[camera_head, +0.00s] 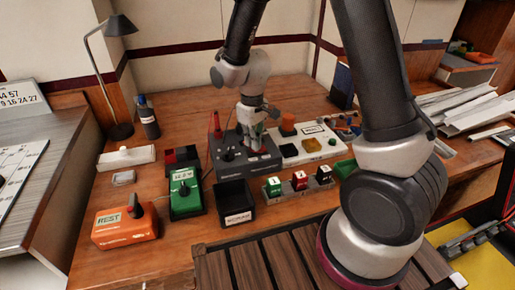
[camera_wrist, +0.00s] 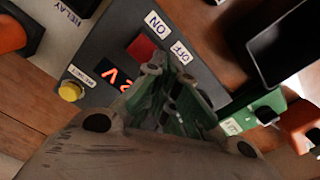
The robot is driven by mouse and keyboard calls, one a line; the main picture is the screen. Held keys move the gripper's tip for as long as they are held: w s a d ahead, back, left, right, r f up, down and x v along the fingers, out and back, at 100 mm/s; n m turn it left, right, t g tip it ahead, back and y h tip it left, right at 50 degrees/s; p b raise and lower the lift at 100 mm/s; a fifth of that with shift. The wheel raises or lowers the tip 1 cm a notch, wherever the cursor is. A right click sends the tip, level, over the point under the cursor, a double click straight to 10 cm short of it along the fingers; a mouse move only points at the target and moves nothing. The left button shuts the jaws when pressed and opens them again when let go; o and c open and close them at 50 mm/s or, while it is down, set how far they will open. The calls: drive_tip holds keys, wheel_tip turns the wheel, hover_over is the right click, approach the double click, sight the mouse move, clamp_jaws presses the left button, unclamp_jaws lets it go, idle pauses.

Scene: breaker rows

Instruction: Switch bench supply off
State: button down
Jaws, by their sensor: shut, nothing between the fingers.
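The bench supply (camera_head: 228,163) is a dark grey box in the middle of the wooden bench. In the wrist view its panel (camera_wrist: 105,45) shows a red lit display (camera_wrist: 112,78), a yellow knob (camera_wrist: 71,90) and a red rocker switch (camera_wrist: 142,46). An ON label (camera_wrist: 157,24) and an OFF label (camera_wrist: 181,52) lie beside the rocker. My gripper (camera_head: 255,143) points down over the supply. In the wrist view its shut, empty fingertips (camera_wrist: 168,66) are close to the OFF end of the rocker and hide part of it. I cannot tell whether they touch it.
A black open bin (camera_head: 236,195) and a rack with green, red and black blocks (camera_head: 299,185) stand in front. A green meter (camera_head: 186,190) and an orange tester (camera_head: 125,228) stand to the left. A white board (camera_head: 305,148) with components lies to the right. A lamp (camera_head: 112,75) stands behind left.

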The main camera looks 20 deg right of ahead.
drive_tip(key=shift+f, duration=0.4)
drive_tip(key=shift+r, duration=3.55)
drive_tip(key=shift+s, duration=0.1)
drive_tip(key=s+d+r+m+t, duration=0.4)
drive_tip(key=s+d+r+m, duration=0.2)
drive_tip(key=s+d+r, duration=1.1)
drive_tip(key=shift+s+d+r, duration=0.25)
drive_tip(key=shift+s+r, duration=0.6)
drive_tip(key=shift+s, duration=1.1)
